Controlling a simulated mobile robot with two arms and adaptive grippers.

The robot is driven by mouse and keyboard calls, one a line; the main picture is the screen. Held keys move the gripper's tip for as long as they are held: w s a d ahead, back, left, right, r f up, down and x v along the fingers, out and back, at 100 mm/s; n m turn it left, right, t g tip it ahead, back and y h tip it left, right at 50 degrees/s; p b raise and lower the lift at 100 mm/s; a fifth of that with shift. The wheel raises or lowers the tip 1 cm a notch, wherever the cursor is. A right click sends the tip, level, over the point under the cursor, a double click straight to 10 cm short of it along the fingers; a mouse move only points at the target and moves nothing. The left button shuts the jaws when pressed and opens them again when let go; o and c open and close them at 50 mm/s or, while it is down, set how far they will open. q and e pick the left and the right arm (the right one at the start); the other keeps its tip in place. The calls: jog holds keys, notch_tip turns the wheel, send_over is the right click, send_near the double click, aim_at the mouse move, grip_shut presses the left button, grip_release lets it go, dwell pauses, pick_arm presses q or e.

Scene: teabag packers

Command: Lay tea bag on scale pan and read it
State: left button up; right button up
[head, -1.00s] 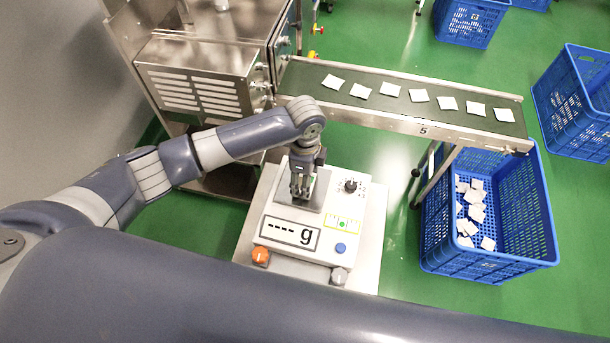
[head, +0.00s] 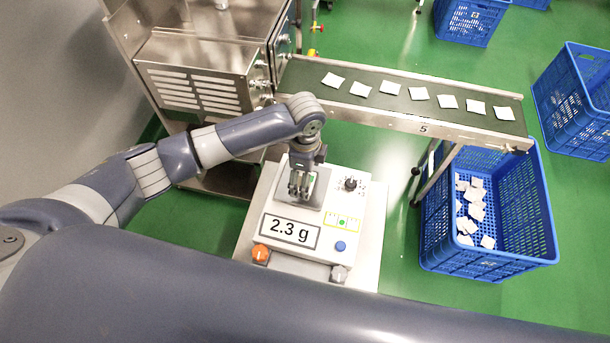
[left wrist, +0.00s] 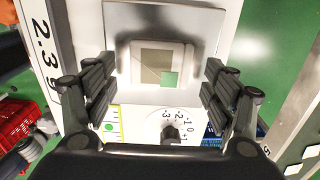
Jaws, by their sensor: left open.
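The tea bag (left wrist: 160,65), pale with a small green patch, lies flat on the grey metal scale pan (left wrist: 205,20) in the left wrist view. In the head view my gripper mostly hides the bag. The scale (head: 368,215) shows 2.3 g on its display (head: 290,231). A green light shows in the middle of its small panel (head: 342,222). My left gripper (head: 300,188) is open just above the pan. In the left wrist view its fingers (left wrist: 158,90) stand apart on both sides of the bag, not touching it. My right gripper is out of view.
A conveyor (head: 400,118) with a row of several tea bags runs behind the scale from a steel machine (head: 195,80). A blue crate (head: 500,262) with several tea bags stands at right. Green floor lies free between scale and crate.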

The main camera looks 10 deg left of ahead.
pick_arm(q)
notch_tip(320, 180, up, 11)
jog(key=shift+b, duration=0.3)
jog(key=shift+r, duration=0.1)
dwell(0.4)
